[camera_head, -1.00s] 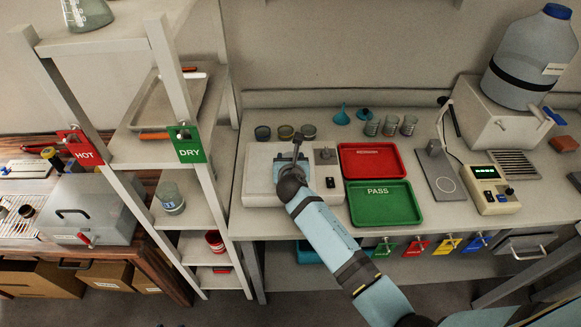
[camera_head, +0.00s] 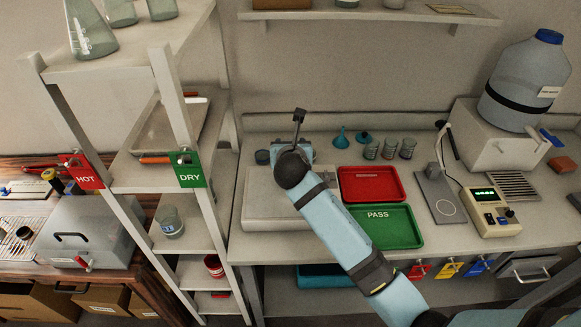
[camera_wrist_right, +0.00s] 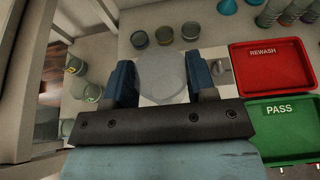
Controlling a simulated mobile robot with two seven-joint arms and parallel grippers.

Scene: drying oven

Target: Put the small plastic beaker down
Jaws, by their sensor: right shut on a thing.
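The small plastic beaker (camera_wrist_right: 163,80) shows as a pale, see-through round shape between the two blue fingers of my right gripper (camera_wrist_right: 160,68) in the right wrist view. The fingers are shut on its sides. In the head view my right gripper (camera_head: 300,152) is over the back of a white box-shaped device (camera_head: 268,208) on the bench; my wrist hides the beaker there. In the wrist view the device lies behind the beaker, and I cannot tell the gap between them. My left gripper is not in view.
Several small cups, such as this one (camera_wrist_right: 139,39), stand behind the device. A red REWASH tray (camera_head: 371,183) and green PASS tray (camera_head: 382,227) lie to its right. Glass beakers (camera_head: 389,149) stand behind the trays. A white rack (camera_head: 165,110) rises at left.

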